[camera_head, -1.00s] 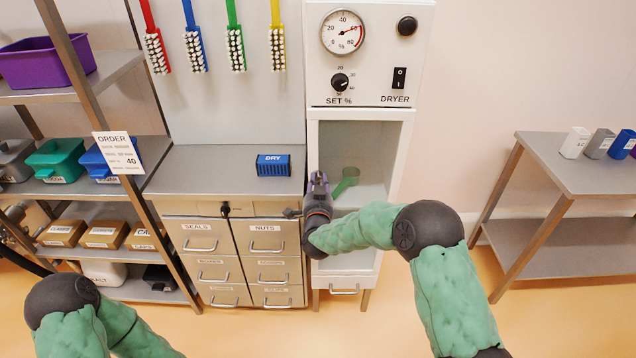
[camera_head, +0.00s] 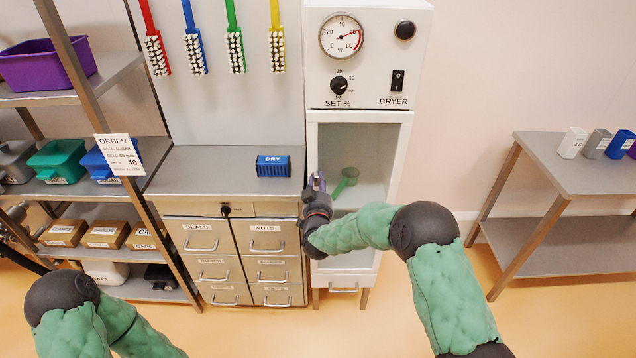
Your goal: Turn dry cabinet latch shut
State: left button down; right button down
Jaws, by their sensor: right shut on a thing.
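The white dry cabinet (camera_head: 394,150) stands right of the metal bench, with a gauge and dryer panel on top. Its pale-framed front shows the inside, and the front looks flush with the cabinet, though I cannot tell whether it is fully closed. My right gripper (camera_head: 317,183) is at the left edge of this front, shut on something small. I take this for the latch, which the gripper hides, so its angle cannot be read. What looks like my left gripper (camera_head: 14,228) is partly in view at the left edge; its fingers are unclear.
A green scoop (camera_head: 347,178) is inside the cabinet. A blue DRY block (camera_head: 273,166) lies on the bench (camera_head: 215,170), above drawers. A shelf rack (camera_head: 85,85) with bins stands left. A side table (camera_head: 585,172) with containers stands right. Open floor lies between cabinet and table.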

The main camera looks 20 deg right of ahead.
jog(key=shift+f, duration=0.1)
dwell(0.3)
jog(key=c, duration=1)
grip_release()
jog(key=shift+c, duration=0.2)
jog(key=v, duration=1.2)
